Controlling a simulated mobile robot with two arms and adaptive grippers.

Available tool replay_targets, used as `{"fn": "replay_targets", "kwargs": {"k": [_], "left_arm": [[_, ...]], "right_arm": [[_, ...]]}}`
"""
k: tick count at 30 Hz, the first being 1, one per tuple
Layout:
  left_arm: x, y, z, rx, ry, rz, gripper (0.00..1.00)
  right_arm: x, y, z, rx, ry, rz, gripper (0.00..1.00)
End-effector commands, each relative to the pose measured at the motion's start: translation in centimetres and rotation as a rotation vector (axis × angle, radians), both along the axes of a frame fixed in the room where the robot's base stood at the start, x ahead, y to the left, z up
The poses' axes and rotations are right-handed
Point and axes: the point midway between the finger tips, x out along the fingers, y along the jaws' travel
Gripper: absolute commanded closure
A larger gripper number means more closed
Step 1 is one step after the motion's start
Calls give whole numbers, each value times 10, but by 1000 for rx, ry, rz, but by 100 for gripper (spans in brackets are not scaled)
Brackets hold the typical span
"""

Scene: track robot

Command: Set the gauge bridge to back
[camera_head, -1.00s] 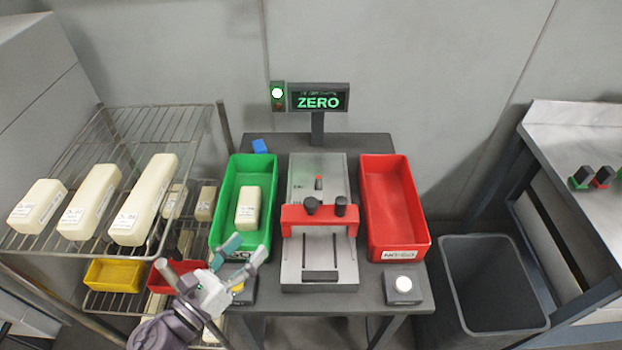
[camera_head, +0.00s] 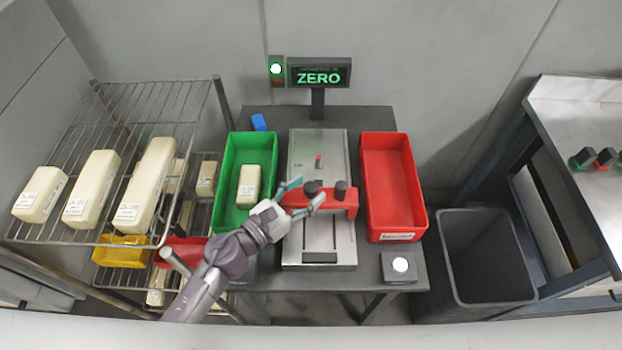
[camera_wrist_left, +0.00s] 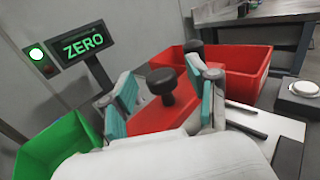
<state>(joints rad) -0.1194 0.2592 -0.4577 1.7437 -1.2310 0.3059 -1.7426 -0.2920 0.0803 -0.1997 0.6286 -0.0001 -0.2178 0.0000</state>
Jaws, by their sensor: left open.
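The gauge bridge (camera_head: 343,206) is a red crosspiece with two black knobs, lying across a metal gauge plate (camera_head: 318,238) about midway along it. My left gripper (camera_head: 305,193) is open at the bridge's left part, with its teal-padded fingers on either side of the left black knob (camera_head: 312,187). In the left wrist view the left knob (camera_wrist_left: 162,84) stands between the two fingers, with a visible gap to each. The right knob (camera_wrist_left: 193,50) shows beyond it. My right gripper is not in view.
A green bin (camera_head: 231,147) holding a pale block (camera_head: 249,184) stands left of the plate, a red bin (camera_head: 414,190) right. A display (camera_head: 319,72) reads ZERO behind. A white button (camera_head: 400,264) is at front right. Wire shelves (camera_head: 120,112) stand left, a grey bin (camera_head: 452,265) right.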

Motion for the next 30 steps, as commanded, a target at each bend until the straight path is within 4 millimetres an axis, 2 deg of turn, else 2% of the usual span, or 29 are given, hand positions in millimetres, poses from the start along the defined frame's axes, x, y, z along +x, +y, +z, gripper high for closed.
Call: {"fn": "replay_targets", "kwargs": {"k": [5,15,25,26,30], "left_arm": [[11,-11,1,0,0,1,41],[13,-13,-1,0,0,0,42],[13,-13,-1,0,0,0,97],[13,-13,-1,0,0,0,100],[13,-13,-1,1,1,0,100]], "right_arm": [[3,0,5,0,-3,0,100],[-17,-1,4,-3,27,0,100],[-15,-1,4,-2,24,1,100],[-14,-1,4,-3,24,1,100],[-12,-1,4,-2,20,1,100]]}}
